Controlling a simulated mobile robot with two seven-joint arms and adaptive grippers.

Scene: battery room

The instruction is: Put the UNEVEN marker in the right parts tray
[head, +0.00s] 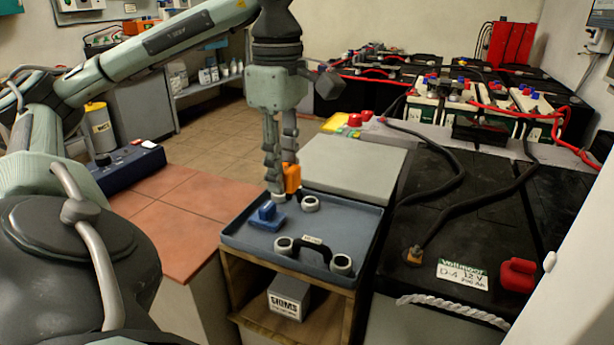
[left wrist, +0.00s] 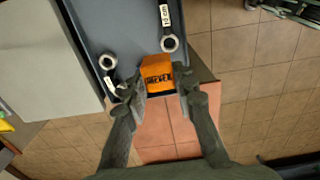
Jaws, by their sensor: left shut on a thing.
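The UNEVEN marker is an orange block (head: 293,178) with dark lettering, which reads clearly in the left wrist view (left wrist: 158,77). My left gripper (head: 281,188) is shut on it, with one finger on each side in the left wrist view (left wrist: 161,92). It is over the far part of a blue-grey tray (head: 235,238); whether the block touches the tray is hard to tell. In the tray are a blue block (head: 267,217) and two dark links with pale ring ends, a near one (head: 312,248) and a far one (head: 310,204). My right gripper is not in view.
The tray sits on a wooden shelf unit holding a grey SHIMS box (head: 289,300). A light grey panel (head: 352,165) lies behind the tray. Large black batteries (head: 455,215) with cables stand at right. A reddish-tiled top (head: 180,215) at left is mostly clear.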

